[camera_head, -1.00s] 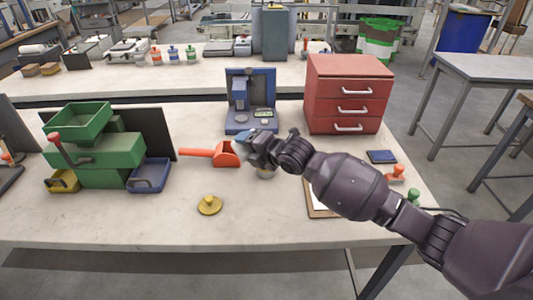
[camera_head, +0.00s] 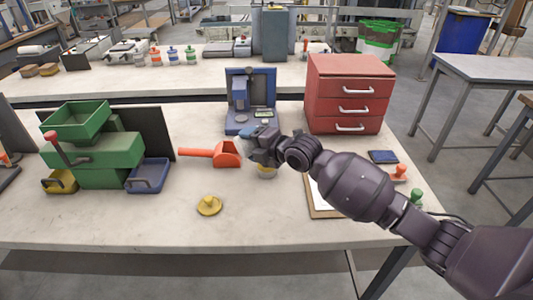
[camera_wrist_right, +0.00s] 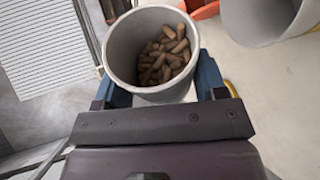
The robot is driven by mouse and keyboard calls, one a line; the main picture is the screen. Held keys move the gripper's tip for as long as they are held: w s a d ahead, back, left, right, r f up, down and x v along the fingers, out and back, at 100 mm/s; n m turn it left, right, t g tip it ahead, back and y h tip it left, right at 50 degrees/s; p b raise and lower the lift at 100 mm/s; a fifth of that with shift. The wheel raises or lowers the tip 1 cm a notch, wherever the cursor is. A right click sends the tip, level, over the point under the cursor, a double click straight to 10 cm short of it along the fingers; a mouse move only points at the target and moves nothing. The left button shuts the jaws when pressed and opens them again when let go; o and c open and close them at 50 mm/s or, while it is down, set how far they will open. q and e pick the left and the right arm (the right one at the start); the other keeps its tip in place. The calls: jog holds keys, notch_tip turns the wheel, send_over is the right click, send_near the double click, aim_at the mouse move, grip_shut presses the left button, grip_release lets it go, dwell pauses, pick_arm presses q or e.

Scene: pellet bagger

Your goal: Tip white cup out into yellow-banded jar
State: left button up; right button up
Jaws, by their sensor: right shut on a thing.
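My right gripper (camera_head: 254,146) is shut on the white cup (camera_wrist_right: 122,52), its blue fingers on either side of the wall. Brown pellets (camera_wrist_right: 163,57) lie inside the cup in the right wrist view. In the head view the cup is mostly hidden by the gripper. My left gripper is not in view.
A red scoop (camera_head: 227,155) lies left of the jar, and a yellow knobbed lid (camera_head: 209,206) lies nearer the front. A blue-grey scale device (camera_head: 238,122) and red drawers (camera_head: 347,100) stand behind. A green stand (camera_head: 105,152) is at left.

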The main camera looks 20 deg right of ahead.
jog(key=shift+d+r, duration=0.1)
jog(key=shift+d, duration=0.05)
jog(key=shift+w+r+m+y+b, duration=0.1)
jog(key=shift+m+y+b, duration=0.2)
jog(key=shift+m, duration=0.1)
jog(key=shift+d+r, duration=0.1)
jog(key=shift+d, duration=0.05)
jog(key=shift+y, duration=0.3)
jog(key=shift+m+b, duration=0.3)
jog(key=shift+b, duration=0.05)
jog(key=shift+d, duration=0.1)
jog(key=shift+f+b, duration=0.2)
jog(key=shift+b, duration=0.2)
